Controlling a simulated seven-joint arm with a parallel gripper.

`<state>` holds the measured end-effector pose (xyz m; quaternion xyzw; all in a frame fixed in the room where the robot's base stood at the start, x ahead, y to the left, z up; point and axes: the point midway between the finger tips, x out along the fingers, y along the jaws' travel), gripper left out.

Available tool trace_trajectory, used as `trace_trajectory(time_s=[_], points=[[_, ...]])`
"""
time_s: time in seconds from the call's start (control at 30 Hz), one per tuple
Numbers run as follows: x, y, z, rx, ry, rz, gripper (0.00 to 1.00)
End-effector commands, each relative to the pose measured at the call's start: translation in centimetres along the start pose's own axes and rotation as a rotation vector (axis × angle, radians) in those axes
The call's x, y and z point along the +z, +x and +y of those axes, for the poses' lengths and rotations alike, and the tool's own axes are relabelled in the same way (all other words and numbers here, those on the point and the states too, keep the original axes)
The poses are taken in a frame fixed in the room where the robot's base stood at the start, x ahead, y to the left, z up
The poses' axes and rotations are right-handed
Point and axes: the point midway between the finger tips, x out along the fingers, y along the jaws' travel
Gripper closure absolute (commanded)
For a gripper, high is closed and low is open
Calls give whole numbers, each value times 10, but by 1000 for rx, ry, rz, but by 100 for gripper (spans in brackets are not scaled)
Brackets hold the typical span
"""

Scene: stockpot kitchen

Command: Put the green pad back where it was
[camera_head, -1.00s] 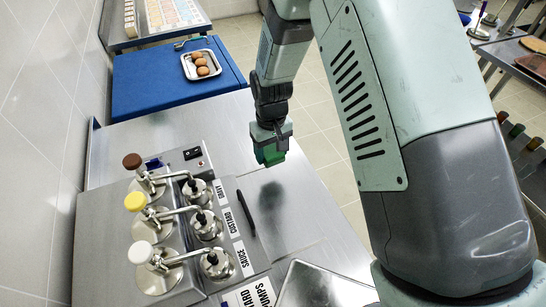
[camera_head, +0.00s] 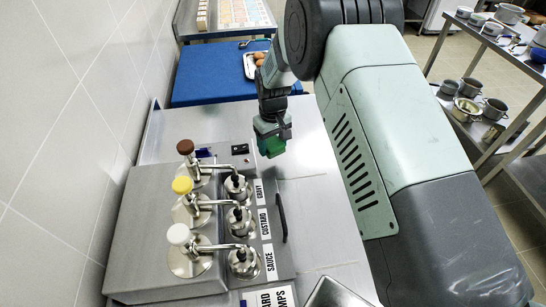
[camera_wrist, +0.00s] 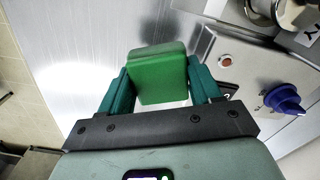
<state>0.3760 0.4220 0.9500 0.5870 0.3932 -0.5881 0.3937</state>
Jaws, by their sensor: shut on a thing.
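The green pad (camera_wrist: 160,76) is a small block between the two teal fingers of my gripper (camera_wrist: 158,88) in the wrist view. My gripper is shut on it. In the head view the green pad (camera_head: 271,146) hangs under my gripper (camera_head: 270,133), over the steel counter to the right of the pump unit. I cannot tell exactly how high it is above the counter.
The steel pump unit (camera_head: 150,230) stands at left, with brown, yellow and white pump knobs and labels for gravy, custard and sauce. Bare counter (camera_head: 320,210) lies right of the unit.

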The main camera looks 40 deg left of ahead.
Motion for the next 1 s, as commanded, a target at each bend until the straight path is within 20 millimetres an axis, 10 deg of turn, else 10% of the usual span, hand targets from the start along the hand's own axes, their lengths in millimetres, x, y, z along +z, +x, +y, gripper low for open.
trace_trajectory(time_s=[0.47, 0.83, 0.87, 1.0], points=[[0, 54, 0, 0, 2, 1, 70], [0, 59, 0, 0, 2, 1, 70], [0, 59, 0, 0, 2, 2, 34], [0, 58, 0, 0, 2, 2, 26]])
